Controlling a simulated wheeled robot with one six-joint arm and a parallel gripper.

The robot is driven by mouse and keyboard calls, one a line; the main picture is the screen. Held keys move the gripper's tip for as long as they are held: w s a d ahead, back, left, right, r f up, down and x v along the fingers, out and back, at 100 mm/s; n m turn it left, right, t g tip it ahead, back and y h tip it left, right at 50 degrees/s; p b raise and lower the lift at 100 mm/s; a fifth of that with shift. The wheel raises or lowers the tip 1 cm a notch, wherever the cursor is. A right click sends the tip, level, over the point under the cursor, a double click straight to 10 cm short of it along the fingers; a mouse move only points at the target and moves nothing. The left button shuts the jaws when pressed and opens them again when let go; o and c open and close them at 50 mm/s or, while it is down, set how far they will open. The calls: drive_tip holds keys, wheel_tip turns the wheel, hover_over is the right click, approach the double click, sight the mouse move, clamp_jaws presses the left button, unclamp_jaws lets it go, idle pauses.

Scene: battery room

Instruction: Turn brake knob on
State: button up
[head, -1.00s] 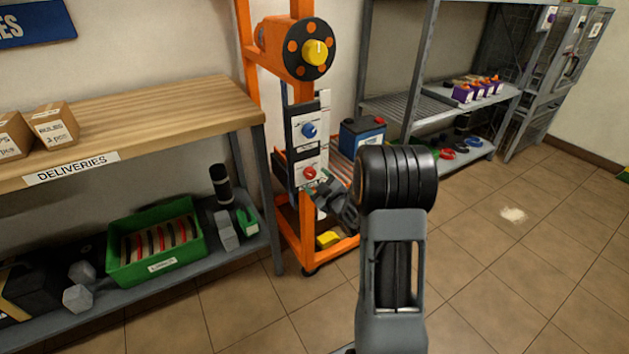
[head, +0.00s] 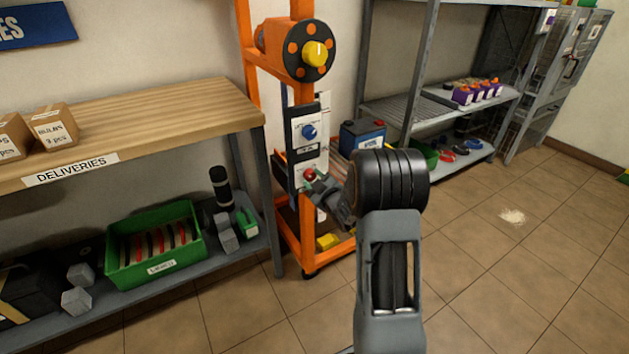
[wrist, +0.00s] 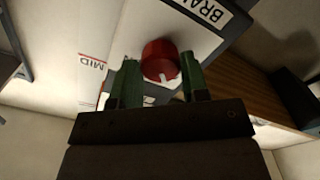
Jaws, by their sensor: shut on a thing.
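The red brake knob (head: 310,174) sits on a white plate low on the panel of the orange lift frame. In the wrist view the red knob (wrist: 160,62) carries a white pointer mark, and part of a "BRA..." label shows on the plate beside it. My gripper (head: 314,180) reaches the knob from the lower right. In the wrist view the green-padded fingers of my gripper (wrist: 160,80) stand on either side of the knob, shut on it. The plate's lower part is hidden behind the gripper.
A blue knob (head: 309,131) is just above on the same panel. The orange lift frame (head: 262,120) has a yellow knob (head: 315,54) at its top. A wooden bench (head: 150,120) stands left, and a grey shelf (head: 470,105) stands right.

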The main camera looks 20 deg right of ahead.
drive_tip(key=shift+c, duration=1.2)
drive_tip(key=m, duration=0.8)
drive_tip(key=shift+a+m, duration=0.1)
drive_tip(key=shift+m, duration=0.2)
drive_tip(key=m+p, duration=0.1)
drive_tip(key=m, duration=0.4)
drive_tip(key=shift+m+p, duration=0.75)
drive_tip(key=shift+m, duration=1.35)
